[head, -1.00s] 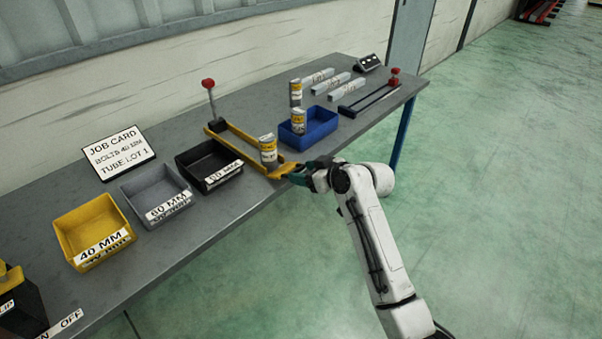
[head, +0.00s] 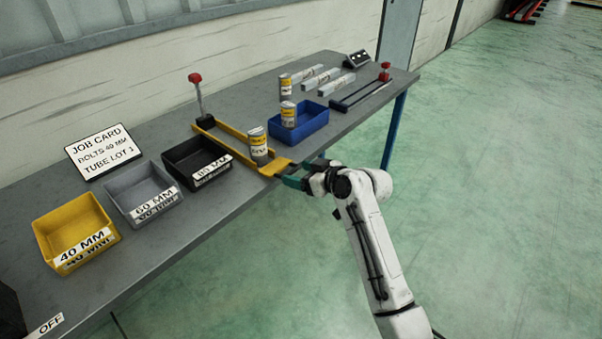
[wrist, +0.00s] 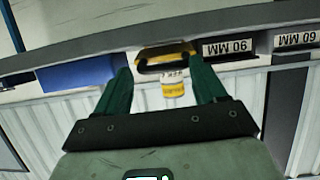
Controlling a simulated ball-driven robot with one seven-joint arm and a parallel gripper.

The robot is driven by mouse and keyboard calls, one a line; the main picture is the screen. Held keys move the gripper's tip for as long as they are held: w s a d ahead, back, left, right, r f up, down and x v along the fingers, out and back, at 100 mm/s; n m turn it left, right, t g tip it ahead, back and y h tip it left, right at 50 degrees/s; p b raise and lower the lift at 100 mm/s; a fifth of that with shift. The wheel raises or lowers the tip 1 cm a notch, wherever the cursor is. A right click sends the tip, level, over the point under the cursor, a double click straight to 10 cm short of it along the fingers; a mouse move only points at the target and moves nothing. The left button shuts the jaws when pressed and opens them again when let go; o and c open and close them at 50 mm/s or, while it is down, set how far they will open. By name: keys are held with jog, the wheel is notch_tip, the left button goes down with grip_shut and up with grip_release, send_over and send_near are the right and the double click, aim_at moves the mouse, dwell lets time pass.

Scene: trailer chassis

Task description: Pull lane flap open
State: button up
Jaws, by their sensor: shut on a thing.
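The yellow lane (head: 228,145) lies across the bench, with a red-knobbed post at its back end. Its yellow flap (head: 275,168) is at the front end, by the bench's front edge. A yellow-and-grey can (head: 258,147) stands upright in the lane just behind the flap. My gripper (head: 288,177) has its green fingers at the flap, shut on it. In the upside-down wrist view the yellow flap (wrist: 165,49) shows between the fingertips, with the can beyond it. The exact contact and how far the flap stands open are hard to see.
A blue bin (head: 300,128) holding a can is right of the lane. Black (head: 190,160), grey (head: 140,190) and yellow (head: 75,230) bins stand left. A dark lane (head: 360,97) and several grey bars are farther right. The floor in front is clear.

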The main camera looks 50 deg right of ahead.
jog(key=o, duration=0.3)
jog(key=shift+w+f, duration=0.2)
jog(key=shift+w, duration=0.05)
jog(key=shift+o, duration=0.5)
jog(key=shift+w+a+f, duration=0.1)
jog(key=shift+w+a, duration=0.05)
jog(key=shift+w, duration=0.05)
jog(key=v, duration=1.1)
jog(key=s+a+f+g+y, duration=0.2)
jog(key=s+a+f+g, duration=0.6)
jog(key=a+f, duration=0.55)
jog(key=s+a+f+g+h, duration=0.1)
jog(key=s+a+f+g, duration=0.1)
jog(key=s, duration=0.6)
jog(key=s+a+f+g+h, duration=0.1)
jog(key=s+a+f+g, duration=0.1)
jog(key=s, duration=0.5)
jog(key=shift+s+m+g+p, duration=0.3)
jog(key=shift+s+m+p, duration=0.05)
jog(key=shift+m, duration=0.05)
